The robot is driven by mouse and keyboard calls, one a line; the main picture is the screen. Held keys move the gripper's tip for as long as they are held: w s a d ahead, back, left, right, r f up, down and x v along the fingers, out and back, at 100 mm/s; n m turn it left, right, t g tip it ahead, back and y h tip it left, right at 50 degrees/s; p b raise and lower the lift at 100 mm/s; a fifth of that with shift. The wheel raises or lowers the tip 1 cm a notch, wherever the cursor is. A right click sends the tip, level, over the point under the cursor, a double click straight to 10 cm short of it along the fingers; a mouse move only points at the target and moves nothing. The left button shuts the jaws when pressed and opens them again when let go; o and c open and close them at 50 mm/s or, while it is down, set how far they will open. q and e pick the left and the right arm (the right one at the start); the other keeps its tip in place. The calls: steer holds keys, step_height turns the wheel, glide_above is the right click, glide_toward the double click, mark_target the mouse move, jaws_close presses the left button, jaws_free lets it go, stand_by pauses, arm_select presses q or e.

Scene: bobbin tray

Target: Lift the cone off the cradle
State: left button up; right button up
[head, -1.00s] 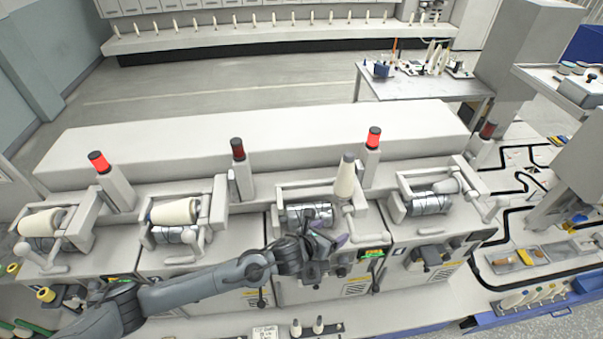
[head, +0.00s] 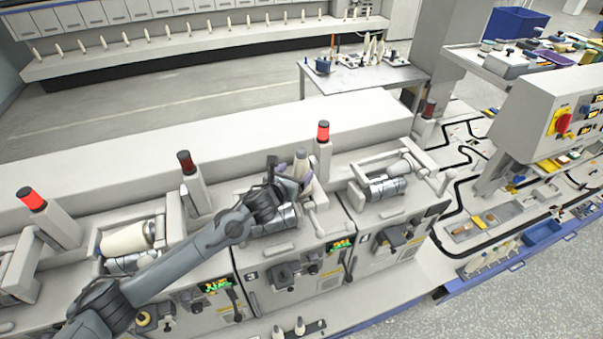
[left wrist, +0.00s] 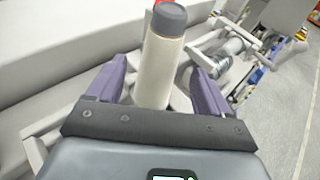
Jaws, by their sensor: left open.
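The cone (head: 301,167) is cream with a grey tip and stands upright, slightly tilted, at the cradle (head: 318,206) of the third winding unit. In the left wrist view the cone (left wrist: 159,68) rises between the two purple fingers of my left gripper (left wrist: 158,85). The fingers are open, one on each side, with a visible gap on the right. In the head view my left gripper (head: 293,175) is at the cone and partly hides it. The cone's lower end is hidden. My right gripper is not in view.
A signal post with a red lamp (head: 323,131) stands close behind the cone. A neighbouring unit with a metal drum (head: 385,188) is to the right. Another cream package (head: 128,238) lies on the unit at left. The long white machine top (head: 230,140) behind is clear.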

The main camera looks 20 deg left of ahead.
mark_target(298, 169)
arm_select(q)
steer(key=shift+w, duration=0.45)
steer(key=p+x, duration=0.1)
steer(key=x, duration=0.1)
steer(key=shift+w+f, duration=0.15)
steer(key=shift+w, duration=0.2)
steer(key=shift+p+x, duration=0.3)
steer(key=shift+x, duration=0.45)
steer(key=shift+f, duration=0.1)
steer(key=c, duration=1.1)
steer(key=shift+o, duration=0.2)
